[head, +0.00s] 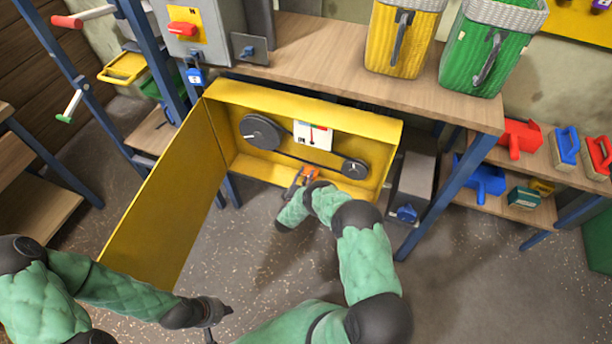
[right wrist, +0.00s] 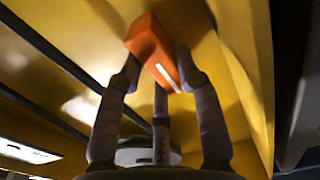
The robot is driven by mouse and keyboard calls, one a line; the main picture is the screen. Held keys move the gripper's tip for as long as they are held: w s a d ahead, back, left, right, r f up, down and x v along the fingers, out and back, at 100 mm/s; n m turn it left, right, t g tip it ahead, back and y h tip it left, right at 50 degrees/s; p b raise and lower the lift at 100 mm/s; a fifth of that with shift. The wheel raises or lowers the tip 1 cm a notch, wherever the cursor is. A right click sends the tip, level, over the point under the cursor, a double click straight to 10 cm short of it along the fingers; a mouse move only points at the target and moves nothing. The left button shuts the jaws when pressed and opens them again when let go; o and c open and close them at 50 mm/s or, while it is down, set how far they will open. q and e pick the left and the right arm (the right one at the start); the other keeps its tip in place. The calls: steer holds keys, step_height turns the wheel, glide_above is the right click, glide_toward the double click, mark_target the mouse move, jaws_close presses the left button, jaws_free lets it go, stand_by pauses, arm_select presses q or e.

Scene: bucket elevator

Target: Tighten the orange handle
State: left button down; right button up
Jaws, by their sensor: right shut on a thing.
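The orange handle (head: 312,172) sits inside the open yellow box (head: 265,93), low and near the middle. In the right wrist view the orange handle (right wrist: 146,38) is a block with a white stripe. My right gripper (head: 302,178) is shut on the handle, and its fingers (right wrist: 160,76) lie on both sides of it. A belt runs round a large dark pulley (head: 262,132) and a small one (head: 354,168). A white gauge (head: 314,135) with a red mark is above the handle. My left gripper (head: 214,315) is low, away from the box; its finger opening is unclear.
The yellow door (head: 165,205) hangs open to the left of the box, close to my left arm. A wooden bench (head: 330,55) above carries a yellow basket (head: 398,45) and a green basket (head: 485,55). A blue leg (head: 447,195) stands right.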

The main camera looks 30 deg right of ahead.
steer(key=shift+f+n, duration=0.1)
steer(key=shift+n, duration=0.2)
steer(key=o, duration=1.1)
steer(key=shift+o, duration=0.2)
steer(key=shift+a, duration=0.1)
steer(key=v, duration=1.2)
